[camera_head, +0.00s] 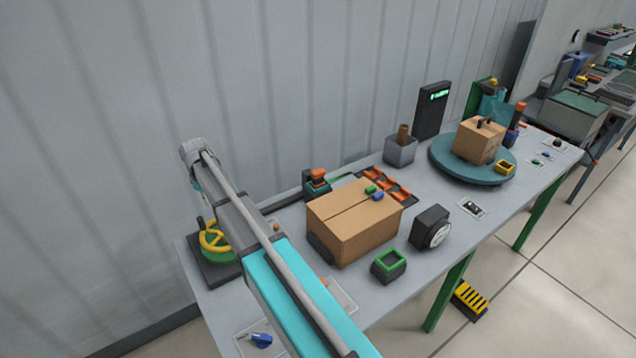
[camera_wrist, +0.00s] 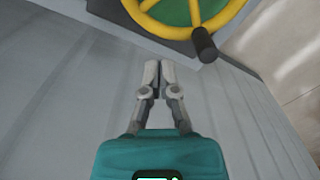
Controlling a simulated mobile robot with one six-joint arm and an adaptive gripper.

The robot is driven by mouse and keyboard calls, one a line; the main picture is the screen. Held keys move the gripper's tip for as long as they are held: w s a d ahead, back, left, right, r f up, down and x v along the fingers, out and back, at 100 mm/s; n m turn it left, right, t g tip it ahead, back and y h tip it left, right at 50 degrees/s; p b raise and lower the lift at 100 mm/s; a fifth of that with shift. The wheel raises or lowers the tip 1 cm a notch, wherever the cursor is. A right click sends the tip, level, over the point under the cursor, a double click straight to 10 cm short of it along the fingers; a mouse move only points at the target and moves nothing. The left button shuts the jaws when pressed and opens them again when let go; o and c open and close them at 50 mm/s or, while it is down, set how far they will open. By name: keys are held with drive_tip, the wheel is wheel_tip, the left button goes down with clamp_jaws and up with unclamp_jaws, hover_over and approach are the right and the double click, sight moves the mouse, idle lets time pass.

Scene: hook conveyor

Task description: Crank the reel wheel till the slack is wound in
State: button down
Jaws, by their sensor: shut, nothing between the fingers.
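The reel wheel (camera_head: 215,239) has a yellow spoked rim over a green body and stands on a dark square base at the left end of the table. It also shows at the top of the wrist view (camera_wrist: 187,14), cut off by the frame edge. Its dark crank handle (camera_wrist: 204,45) sticks out from the rim at the lower right there. My gripper (camera_wrist: 158,64) is shut and empty, below and left of the handle in the wrist view, apart from it. In the head view my arm hides the gripper and part of the wheel's surroundings. No slack line can be made out.
A cardboard box (camera_head: 355,228) stands mid-table, with a green-rimmed bin (camera_head: 389,265) and a dark gauge (camera_head: 431,227) beside it. A turntable (camera_head: 447,163) carrying a carton is further right. A blue knob (camera_head: 261,340) sits near the front edge. A corrugated wall (camera_head: 120,120) rises behind.

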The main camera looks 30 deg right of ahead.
sight(203, 241)
drive_tip(key=shift+f+b, duration=2.3)
drive_tip(key=shift+f, duration=0.2)
drive_tip(key=shift+a, duration=0.15)
drive_tip(key=shift+s+a, duration=0.3)
drive_tip(key=shift+a, duration=0.5)
drive_tip(key=shift+s+a, duration=0.25)
drive_tip(key=shift+a, duration=0.55)
drive_tip(key=shift+s, duration=0.1)
drive_tip(key=shift+s+a, duration=1.2)
drive_tip(key=shift+s, duration=0.1)
drive_tip(key=shift+s, duration=0.1)
drive_tip(key=shift+s+a, duration=0.15)
drive_tip(key=shift+s, duration=0.7)
drive_tip(key=shift+s+a, duration=0.15)
drive_tip(key=shift+s, duration=0.65)
drive_tip(key=shift+s, duration=0.1)
